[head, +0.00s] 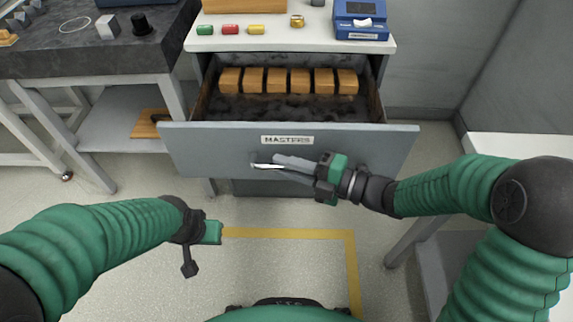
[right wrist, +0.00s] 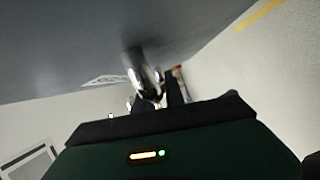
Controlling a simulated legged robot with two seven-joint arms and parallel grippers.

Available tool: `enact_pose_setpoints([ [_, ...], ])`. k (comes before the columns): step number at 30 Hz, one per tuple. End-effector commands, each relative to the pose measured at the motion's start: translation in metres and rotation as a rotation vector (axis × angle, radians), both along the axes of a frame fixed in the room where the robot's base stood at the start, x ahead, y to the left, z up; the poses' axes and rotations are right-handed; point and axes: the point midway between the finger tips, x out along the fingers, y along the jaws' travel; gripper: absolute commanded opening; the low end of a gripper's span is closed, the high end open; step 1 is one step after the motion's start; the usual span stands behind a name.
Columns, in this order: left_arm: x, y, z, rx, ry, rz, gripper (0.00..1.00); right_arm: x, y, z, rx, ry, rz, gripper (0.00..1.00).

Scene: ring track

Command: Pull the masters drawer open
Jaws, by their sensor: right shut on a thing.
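The masters drawer (head: 200,150) is pulled out from its cabinet, its grey front labelled "MASTERS". Inside, a row of several orange-brown blocks (head: 276,80) stands at the back on dark lining. My right gripper (head: 270,163) is at the drawer front just below the label, shut on the drawer's metal handle (head: 268,167). The right wrist view shows the handle (right wrist: 143,75) between the fingers, under the grey drawer front (right wrist: 60,45). My left gripper (head: 200,235) hangs low at the left, apart from the drawer; its fingers are hard to make out.
The cabinet top (head: 290,42) holds green, red and yellow small pieces, a brass ring and a blue device (head: 361,20). A dark-topped bench (head: 80,50) stands at the left, a white table (head: 520,145) at the right. The floor before the drawer is clear, with yellow tape (head: 290,233).

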Motion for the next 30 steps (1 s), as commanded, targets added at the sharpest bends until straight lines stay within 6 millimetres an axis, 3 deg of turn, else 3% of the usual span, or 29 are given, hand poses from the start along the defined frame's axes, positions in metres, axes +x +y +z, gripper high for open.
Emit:
enact_pose_setpoints([
  [14, 0.0002, 0.0, -0.0004, 0.0, 0.0, 0.0, 0.0, -0.0009, 0.0005, -0.0024, -0.003, 0.005, 0.002, 0.0],
  [15, 0.0002, 0.0, -0.0004, 0.0, 0.0, 0.0, 0.0, -0.0009, 0.0005, -0.0024, -0.003, 0.006, 0.002, 0.2],
  [19, 0.0001, 0.0, -0.0003, 0.0, 0.0, 0.0, 0.0, -0.0006, 0.0003, -0.0015, -0.002, 0.003, 0.001, 0.36],
  [30, 0.0, 0.0, 0.0032, 0.0, 0.0, 0.0, 0.0, -0.002, -0.0068, 0.0015, -0.002, 0.0, -0.003, 0.36],
])
